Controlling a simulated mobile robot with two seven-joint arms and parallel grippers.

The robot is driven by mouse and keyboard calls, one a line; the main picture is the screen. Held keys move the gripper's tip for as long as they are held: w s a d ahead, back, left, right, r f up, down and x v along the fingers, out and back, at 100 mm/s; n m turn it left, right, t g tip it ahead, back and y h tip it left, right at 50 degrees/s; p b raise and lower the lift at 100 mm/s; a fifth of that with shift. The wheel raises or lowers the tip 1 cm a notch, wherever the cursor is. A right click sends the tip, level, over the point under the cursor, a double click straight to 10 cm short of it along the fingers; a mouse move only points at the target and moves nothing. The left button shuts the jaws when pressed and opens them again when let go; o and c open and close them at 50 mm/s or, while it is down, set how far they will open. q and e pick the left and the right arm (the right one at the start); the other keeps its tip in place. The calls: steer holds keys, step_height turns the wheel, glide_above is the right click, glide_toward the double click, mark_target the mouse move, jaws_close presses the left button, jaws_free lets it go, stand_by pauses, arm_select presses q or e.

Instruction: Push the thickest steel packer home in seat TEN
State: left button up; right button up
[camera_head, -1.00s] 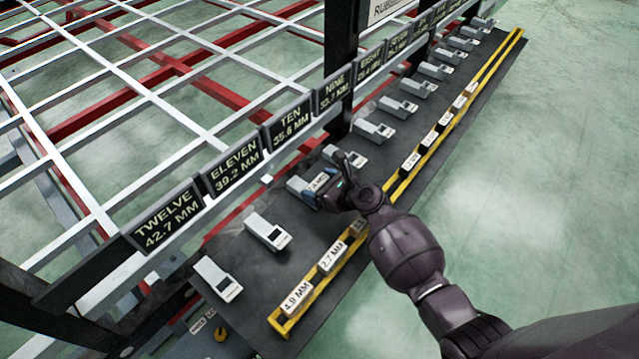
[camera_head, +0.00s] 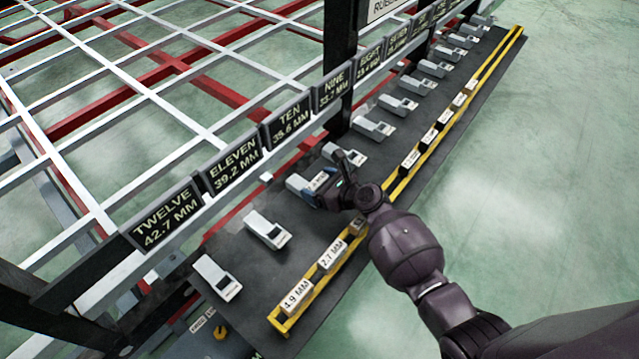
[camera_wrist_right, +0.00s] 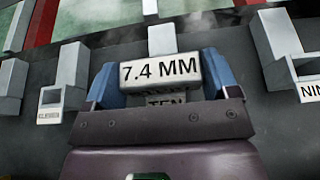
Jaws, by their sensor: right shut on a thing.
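My right gripper (camera_head: 332,190) is at the grey seat under the TEN 35.6 MM sign (camera_head: 288,122). In the right wrist view its blue fingers (camera_wrist_right: 160,85) are shut on a packer marked 7.4 MM (camera_wrist_right: 158,73). Seat TEN (camera_wrist_right: 162,40) lies directly beyond the packer, and its TEN label shows partly below it. The packer is lined up with the seat; how deep it sits is hidden. In the head view the seat (camera_head: 297,184) is partly covered by my gripper. My left gripper is not in view.
Seat ELEVEN (camera_head: 267,231) and seat NINE (camera_head: 345,154) stand on either side. A yellow rail (camera_head: 400,186) along the dark shelf's front holds several packers, including 2.7 MM (camera_head: 332,256) and 4.9 MM (camera_head: 296,292). A black post (camera_head: 340,60) rises behind.

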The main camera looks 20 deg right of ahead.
mark_target(319, 183)
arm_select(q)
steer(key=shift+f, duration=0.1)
arm_select(e)
steer(key=shift+s, duration=0.1)
steer(key=shift+r+p, duration=0.5)
steer(key=shift+r, duration=0.05)
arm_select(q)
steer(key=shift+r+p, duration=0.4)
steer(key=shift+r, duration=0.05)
arm_select(e)
steer(key=shift+r, duration=0.6)
steer(key=shift+r+p, duration=0.7)
steer(key=shift+r, duration=0.35)
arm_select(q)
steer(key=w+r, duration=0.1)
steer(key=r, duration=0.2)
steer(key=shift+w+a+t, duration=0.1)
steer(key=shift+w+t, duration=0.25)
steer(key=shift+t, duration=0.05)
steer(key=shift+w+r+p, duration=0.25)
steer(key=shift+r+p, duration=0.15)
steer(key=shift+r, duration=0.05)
